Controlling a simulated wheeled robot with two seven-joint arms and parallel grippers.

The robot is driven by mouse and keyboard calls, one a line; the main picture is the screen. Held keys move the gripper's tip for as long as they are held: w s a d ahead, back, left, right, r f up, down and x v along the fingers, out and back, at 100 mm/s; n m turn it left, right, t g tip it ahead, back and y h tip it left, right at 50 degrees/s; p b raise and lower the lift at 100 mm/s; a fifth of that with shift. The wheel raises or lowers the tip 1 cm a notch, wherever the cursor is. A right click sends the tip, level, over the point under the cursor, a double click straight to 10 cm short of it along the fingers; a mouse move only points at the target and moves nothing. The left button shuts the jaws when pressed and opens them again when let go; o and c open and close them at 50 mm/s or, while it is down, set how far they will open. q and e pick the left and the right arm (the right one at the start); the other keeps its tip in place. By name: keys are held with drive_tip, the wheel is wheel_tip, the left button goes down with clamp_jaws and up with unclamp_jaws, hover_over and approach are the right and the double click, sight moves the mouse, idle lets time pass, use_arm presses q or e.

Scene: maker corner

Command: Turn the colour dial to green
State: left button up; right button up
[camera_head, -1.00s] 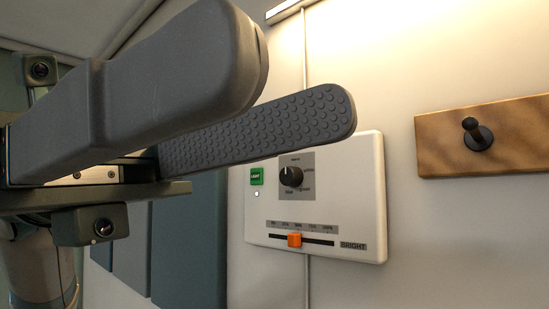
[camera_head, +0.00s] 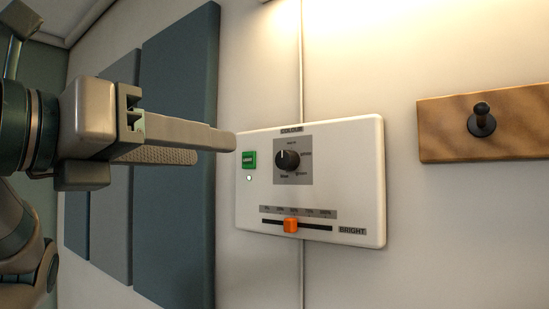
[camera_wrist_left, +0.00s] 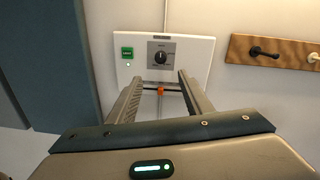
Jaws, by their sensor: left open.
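The black colour dial (camera_head: 288,160) sits on a grey square plate in the upper part of a white wall panel (camera_head: 362,180). Its white pointer line points up, toward the label at the top; a word at the lower right of the dial seems to read green. The dial also shows in the left wrist view (camera_wrist_left: 161,57). My left gripper (camera_head: 215,148) is left of the dial, apart from it, with its fingers pointing right toward the panel's left edge. In the left wrist view its two fingers stand apart with nothing between them. My right gripper is not in view.
The panel also has a green button (camera_head: 249,159) left of the dial and an orange slider (camera_head: 290,225) below it. A wooden board with a black peg (camera_head: 481,120) is at the right. Blue-grey wall panels (camera_head: 178,160) stand behind my left arm.

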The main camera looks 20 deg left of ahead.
use_arm(q)
drive_tip(key=shift+w+d, duration=0.1)
drive_tip(key=shift+w, duration=0.05)
drive_tip(key=p, duration=0.8)
approach(282, 158)
drive_tip(key=x, duration=0.7)
drive_tip(key=shift+w+d+r, duration=0.1)
drive_tip(key=shift+w, duration=0.05)
drive_tip(key=shift+w+d+p, duration=0.2)
drive_tip(key=shift+w+p, duration=0.15)
drive_tip(key=shift+w, duration=0.3)
drive_tip(key=c, duration=1.1)
